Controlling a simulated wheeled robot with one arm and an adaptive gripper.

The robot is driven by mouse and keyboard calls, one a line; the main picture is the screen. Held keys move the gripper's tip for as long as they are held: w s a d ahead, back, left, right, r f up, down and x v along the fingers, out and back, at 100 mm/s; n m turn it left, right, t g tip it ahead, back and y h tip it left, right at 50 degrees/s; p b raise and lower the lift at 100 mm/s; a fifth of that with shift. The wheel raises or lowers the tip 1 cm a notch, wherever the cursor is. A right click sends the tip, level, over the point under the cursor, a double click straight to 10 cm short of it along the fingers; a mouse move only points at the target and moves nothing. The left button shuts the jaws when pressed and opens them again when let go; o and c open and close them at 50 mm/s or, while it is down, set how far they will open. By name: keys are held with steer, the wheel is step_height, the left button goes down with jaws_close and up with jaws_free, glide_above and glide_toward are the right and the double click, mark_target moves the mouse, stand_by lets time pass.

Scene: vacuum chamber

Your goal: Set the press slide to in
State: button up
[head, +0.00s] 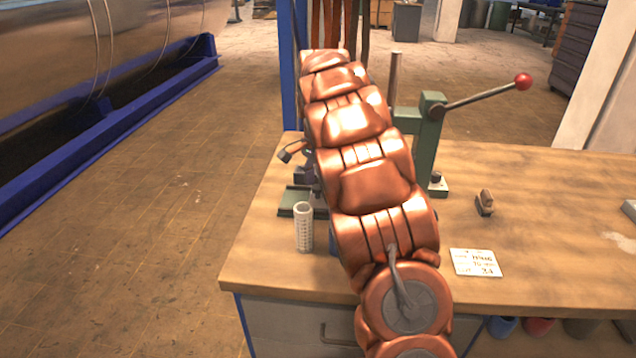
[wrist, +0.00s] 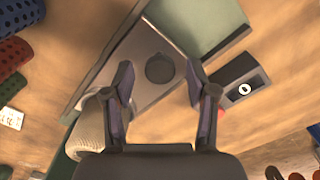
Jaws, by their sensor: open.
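The green press (head: 430,130) stands on the wooden bench, with a lever ending in a red knob (head: 523,81). My copper arm hides much of it in the head view. In the wrist view, a grey metal plate with a dark round spot (wrist: 159,68), which looks like the press slide, lies beyond and between my fingertips. A green press part (wrist: 205,22) is above it. Whether the slide is in or out I cannot tell. My gripper (wrist: 158,75) is open, with nothing between its fingers. Its fingertips overlap the plate in the picture; contact is unclear.
A pale perforated cup (head: 304,228) stands near the bench's left front. A dark box with a white mark (wrist: 243,87) is right of my gripper. A card (head: 475,262) and a small brown block (head: 485,202) lie on the bench. The bench (head: 560,245) has free room at right.

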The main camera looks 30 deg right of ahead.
steer(key=shift+f, duration=0.1)
jaws_close()
stand_by(0.6)
